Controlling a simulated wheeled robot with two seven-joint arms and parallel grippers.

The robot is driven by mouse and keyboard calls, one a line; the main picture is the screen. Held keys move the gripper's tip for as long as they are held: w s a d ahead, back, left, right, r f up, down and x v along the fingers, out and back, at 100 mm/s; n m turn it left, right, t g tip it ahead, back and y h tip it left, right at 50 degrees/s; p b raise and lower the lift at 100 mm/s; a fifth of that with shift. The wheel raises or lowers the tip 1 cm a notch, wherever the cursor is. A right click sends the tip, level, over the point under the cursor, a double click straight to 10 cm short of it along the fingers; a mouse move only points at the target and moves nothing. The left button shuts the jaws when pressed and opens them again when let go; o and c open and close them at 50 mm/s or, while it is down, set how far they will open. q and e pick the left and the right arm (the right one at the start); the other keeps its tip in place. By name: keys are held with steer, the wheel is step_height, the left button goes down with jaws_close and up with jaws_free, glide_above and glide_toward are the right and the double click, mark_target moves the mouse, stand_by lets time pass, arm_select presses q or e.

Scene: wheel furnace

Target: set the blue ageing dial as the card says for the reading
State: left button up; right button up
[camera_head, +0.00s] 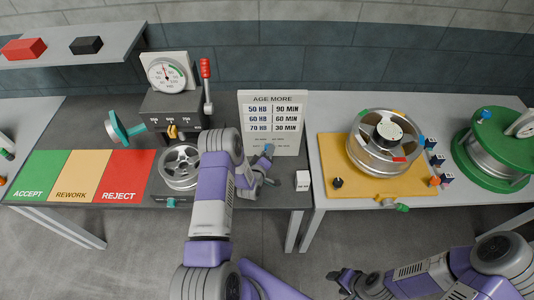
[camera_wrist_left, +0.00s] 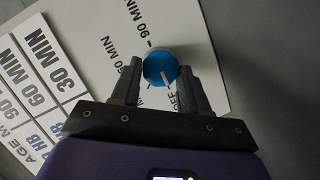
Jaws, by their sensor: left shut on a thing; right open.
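The blue ageing dial (camera_wrist_left: 158,68) sits on a pale panel (camera_wrist_left: 200,45) marked OFF, 60 MIN and 90 MIN; another mark is hidden. My left gripper (camera_wrist_left: 162,75) is shut on the dial, one finger on each side. The dial's white line seems to point toward OFF. The dial (camera_head: 268,149) also shows in the head view, below the AGE MORE card (camera_head: 272,112). The card pairs 50 HB with 90 MIN, 60 HB with 60 MIN, 70 HB with 30 MIN. The tester gauge (camera_head: 166,73) has a red needle; its number is too small to read. My right gripper (camera_head: 342,281) is open and empty.
A silver wheel (camera_head: 179,168) sits under the tester with the red-knobbed lever (camera_head: 205,75). ACCEPT, REWORK and REJECT pads (camera_head: 78,177) lie left. Another wheel (camera_head: 384,145) is on the yellow board (camera_head: 337,153). A green wheel fixture (camera_head: 490,150) stands far right.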

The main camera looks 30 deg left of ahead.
arm_select(q)
steer(key=m+b, duration=0.1)
steer(key=m+g+y+b, duration=0.1)
steer(key=m+g+b, duration=0.1)
steer(key=m, duration=0.1)
steer(key=shift+w+d+r+y, duration=0.15)
steer(key=shift+d+y, duration=0.1)
steer(key=shift+y, duration=0.05)
steer(key=shift+w+d+r+m+g+y+b, duration=0.1)
steer(key=shift+m+g+y+b, duration=0.35)
steer(key=shift+m, duration=0.35)
steer(key=shift+d+m+g+y+b, duration=0.1)
steer(key=shift+m+g+y+b, duration=0.15)
steer(key=shift+m+y+b, duration=0.4)
steer(key=shift+m, duration=0.25)
steer(key=o, duration=1)
steer(key=shift+o, duration=0.2)
